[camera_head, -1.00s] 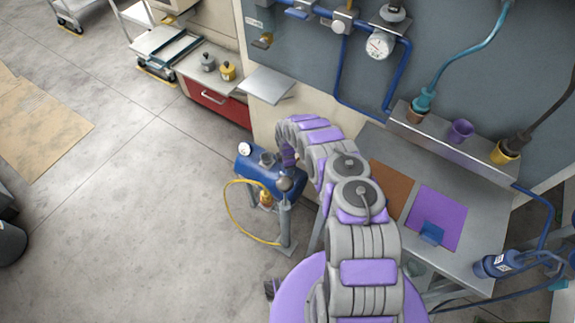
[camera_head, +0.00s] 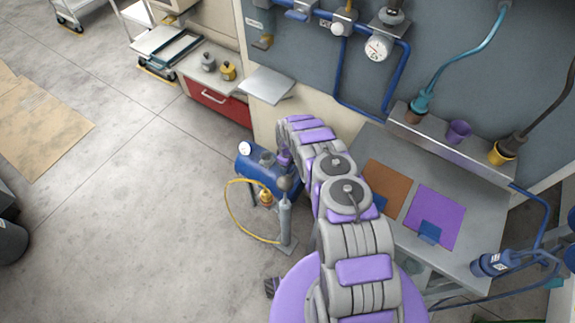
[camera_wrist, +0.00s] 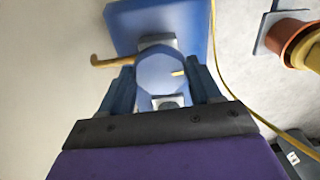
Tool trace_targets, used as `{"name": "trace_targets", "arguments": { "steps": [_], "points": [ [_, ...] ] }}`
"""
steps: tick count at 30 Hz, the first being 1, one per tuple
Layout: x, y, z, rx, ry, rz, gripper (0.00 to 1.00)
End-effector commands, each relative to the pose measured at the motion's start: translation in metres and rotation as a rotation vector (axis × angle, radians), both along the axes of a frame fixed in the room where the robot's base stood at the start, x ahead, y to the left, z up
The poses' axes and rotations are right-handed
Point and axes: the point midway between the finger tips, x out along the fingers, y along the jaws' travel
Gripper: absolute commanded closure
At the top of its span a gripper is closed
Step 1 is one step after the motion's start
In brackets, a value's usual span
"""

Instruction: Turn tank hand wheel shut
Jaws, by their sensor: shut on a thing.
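The blue tank (camera_head: 252,172) stands on the floor left of the bench, with a white gauge (camera_head: 245,148) at its left end. My gripper (camera_wrist: 162,70) is at the tank, with a dark finger on each side of a blue octagonal hand wheel (camera_wrist: 158,76). It is shut on this wheel. A small yellow mark shows on the right of the wheel's face. In the head view my arm hides the wheel and most of the gripper. Part of the blue tank (camera_wrist: 118,20) shows behind the wheel in the wrist view.
A yellow hose (camera_head: 228,207) loops on the tank's left side near a grey upright cylinder (camera_head: 285,222). The bench (camera_head: 480,260) with brown and purple sheets is to the right. A red drawer (camera_head: 215,104) is behind.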

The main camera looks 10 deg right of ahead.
Motion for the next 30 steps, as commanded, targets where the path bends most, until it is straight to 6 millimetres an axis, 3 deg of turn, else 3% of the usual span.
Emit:
{"name": "trace_targets", "arguments": {
  "steps": [19,20,27,30],
  "points": [
    [0.0026,0.0015,0.0013,0.002,-0.007,-0.044,0.67],
    [0.0027,0.0014,0.0013,0.001,-0.006,-0.044,0.34],
    [0.0013,0.0007,0.0009,0.0,-0.004,-0.045,0.12],
    [0.0009,0.0005,0.0006,0.0,-0.003,-0.045,0.12]
  ]
}}
